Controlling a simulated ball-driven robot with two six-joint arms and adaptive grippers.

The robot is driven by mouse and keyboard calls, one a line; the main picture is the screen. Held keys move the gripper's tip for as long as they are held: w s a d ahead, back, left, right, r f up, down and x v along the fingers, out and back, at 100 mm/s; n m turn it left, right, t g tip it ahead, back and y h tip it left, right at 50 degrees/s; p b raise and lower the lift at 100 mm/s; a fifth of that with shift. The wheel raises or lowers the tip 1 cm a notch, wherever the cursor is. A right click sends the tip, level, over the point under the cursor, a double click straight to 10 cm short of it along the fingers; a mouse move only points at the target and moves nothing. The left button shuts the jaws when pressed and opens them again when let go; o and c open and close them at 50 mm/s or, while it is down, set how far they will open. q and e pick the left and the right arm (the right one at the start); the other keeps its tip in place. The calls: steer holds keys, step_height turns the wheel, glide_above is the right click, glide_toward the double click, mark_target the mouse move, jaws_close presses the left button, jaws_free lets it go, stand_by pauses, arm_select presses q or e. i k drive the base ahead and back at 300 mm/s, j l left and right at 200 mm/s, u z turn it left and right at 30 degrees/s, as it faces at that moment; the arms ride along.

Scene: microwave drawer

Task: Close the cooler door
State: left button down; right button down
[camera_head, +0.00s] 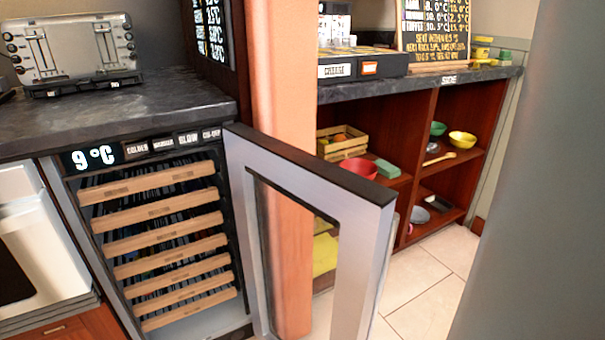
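The cooler (101,221) stands under the dark counter at the left, with a display reading 9 °C and several wooden-fronted racks inside. Its door (374,250) is a silver frame with a dark top edge and a see-through middle. The door stands wide open, hinged at the cooler's right side and swung out toward the front and right. The lower end of the door is cut off by the picture's bottom edge. Neither of my grippers is in view.
A toaster (70,50) sits on the counter (150,108) above the cooler. An orange pillar (283,80) stands behind the door. Shelves with bowls and a wooden crate (342,145) are behind it. Tiled floor (425,290) shows right of the door. A large grey surface (530,200) fills the right side.

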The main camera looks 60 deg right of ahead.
mark_target(364, 208)
steer(key=k+l, duration=0.1)
steer(key=l, duration=0.35)
steer(key=k+l, duration=0.1)
steer(key=l, duration=0.4)
steer(key=k+l, duration=0.1)
steer(key=l, duration=0.35)
steer(key=k+l, duration=0.1)
steer(key=l, duration=0.35)
steer(key=k+l, duration=0.1)
steer(key=l, duration=0.4)
